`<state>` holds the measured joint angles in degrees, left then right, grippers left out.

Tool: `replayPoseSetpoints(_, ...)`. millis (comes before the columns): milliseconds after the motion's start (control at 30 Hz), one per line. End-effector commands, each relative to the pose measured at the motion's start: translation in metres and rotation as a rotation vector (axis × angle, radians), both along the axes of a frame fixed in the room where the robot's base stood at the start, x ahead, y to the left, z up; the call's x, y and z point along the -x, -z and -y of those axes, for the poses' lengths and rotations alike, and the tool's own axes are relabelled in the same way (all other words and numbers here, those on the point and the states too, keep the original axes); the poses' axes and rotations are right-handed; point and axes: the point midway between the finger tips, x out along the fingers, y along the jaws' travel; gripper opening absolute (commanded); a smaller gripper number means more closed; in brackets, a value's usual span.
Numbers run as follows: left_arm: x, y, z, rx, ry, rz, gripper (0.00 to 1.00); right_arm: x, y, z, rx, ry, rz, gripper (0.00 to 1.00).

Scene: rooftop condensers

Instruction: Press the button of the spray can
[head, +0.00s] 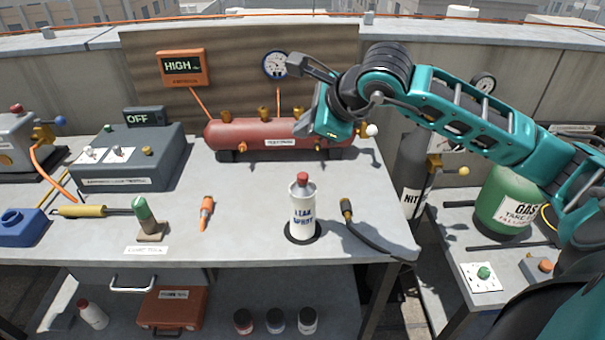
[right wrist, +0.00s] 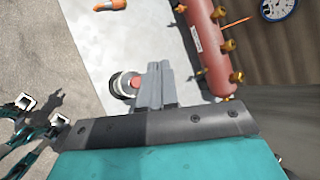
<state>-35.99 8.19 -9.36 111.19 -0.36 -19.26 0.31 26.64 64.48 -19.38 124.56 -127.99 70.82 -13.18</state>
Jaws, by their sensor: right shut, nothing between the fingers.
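The spray can (head: 303,212) is white with a red button (head: 303,178) on top and a label reading "LEAK SPRAY". It stands upright on a dark round mat near the front of the bench. My right gripper (head: 306,122) is above and behind the can, in front of the red tank, apart from the button. In the right wrist view its fingers (right wrist: 152,86) are shut and empty. The can's red button (right wrist: 134,82) shows from above just left of the fingertips there.
The red tank (head: 262,136) lies behind the can. A black hose with a brass end (head: 346,208) lies right of it, an orange-handled tool (head: 207,210) to the left. A green-topped torch (head: 145,214) stands further left. The bench is clear immediately around the can.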

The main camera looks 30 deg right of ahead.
Motion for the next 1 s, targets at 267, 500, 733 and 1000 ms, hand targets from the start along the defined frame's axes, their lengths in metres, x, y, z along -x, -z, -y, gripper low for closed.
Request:
replayPoseSetpoints(267,0.000,0.014,0.000,0.001,0.001,0.001,0.43,0.000,0.046,0.000,-0.002,0.000,-0.003,0.00)
replayPoseSetpoints(500,0.000,0.040,0.000,0.000,0.000,-0.001,0.43,0.000,0.068,0.000,-0.001,0.000,0.000,0.00)
replayPoseSetpoints(733,-0.001,0.044,0.000,0.000,0.000,0.001,0.43,0.000,0.072,0.000,-0.001,-0.001,0.001,0.00)
replayPoseSetpoints(1000,-0.003,0.042,0.000,0.000,0.000,0.005,0.43,0.000,0.071,0.000,-0.001,-0.001,0.000,0.00)
